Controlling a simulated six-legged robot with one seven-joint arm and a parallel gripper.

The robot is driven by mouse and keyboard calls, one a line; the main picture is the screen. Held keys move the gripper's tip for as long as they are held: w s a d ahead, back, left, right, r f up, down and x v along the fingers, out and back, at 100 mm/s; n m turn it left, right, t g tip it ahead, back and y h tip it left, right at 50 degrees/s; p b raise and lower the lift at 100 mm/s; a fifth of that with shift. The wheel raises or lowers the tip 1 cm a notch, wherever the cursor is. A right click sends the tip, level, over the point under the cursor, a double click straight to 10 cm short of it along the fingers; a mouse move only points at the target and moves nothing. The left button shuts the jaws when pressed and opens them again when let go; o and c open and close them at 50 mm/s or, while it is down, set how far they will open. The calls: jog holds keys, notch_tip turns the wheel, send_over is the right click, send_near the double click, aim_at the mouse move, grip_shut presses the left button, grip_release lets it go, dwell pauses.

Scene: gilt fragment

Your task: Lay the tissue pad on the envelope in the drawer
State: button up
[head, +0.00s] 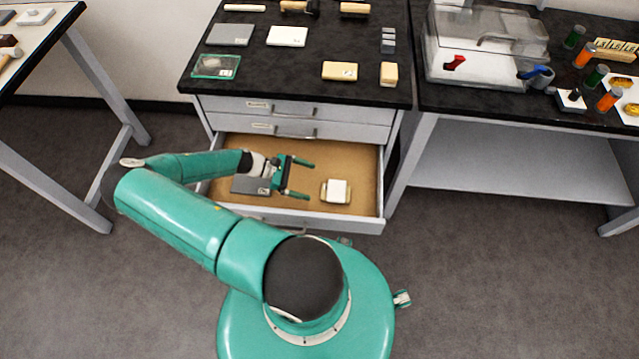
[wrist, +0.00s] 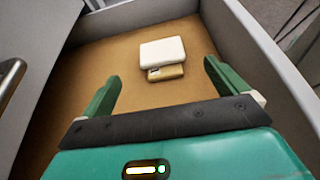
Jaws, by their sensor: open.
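The tissue pad (head: 338,189), white with rounded edges, lies in the open drawer (head: 350,155). It rests on the tan envelope (head: 329,197), whose near edge shows from under it. In the wrist view the pad (wrist: 163,51) covers most of the envelope (wrist: 166,73). My gripper (head: 311,180) is open and empty inside the drawer area, left of the pad in the head view. Its fingers point toward the pad and are apart from it.
A dark grey flat piece (head: 245,185) lies in the drawer, partly hidden by my gripper. The drawer front (head: 335,222) and side walls bound the space. The black worktop (head: 290,85) above holds several pads and packets. A clear box (head: 485,50) stands on the right bench.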

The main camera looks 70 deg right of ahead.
jog(key=shift+v, duration=0.9)
jog(key=shift+w+a+r, duration=0.1)
jog(key=shift+w, duration=0.1)
jog(key=w+a+r+m+t+y, duration=0.15)
jog(key=w+a+r+t, duration=0.35)
jog(key=w+a+r, duration=0.6)
jog(key=w+a+r+m+t+y, duration=0.15)
jog(key=w+a+r+t, duration=0.25)
jog(key=w+a+r, duration=0.65)
jog(key=s+a+r+t, duration=0.2)
jog(key=a+r+t, duration=0.15)
jog(key=r, duration=0.55)
jog(key=s+a+r+t, duration=0.2)
jog(key=a+r, duration=0.2)
jog(key=r, duration=0.4)
jog(key=s+a+r+t, duration=0.4)
jog(key=s+a+r, duration=0.4)
jog(key=r, duration=0.2)
jog(key=shift+n, duration=0.3)
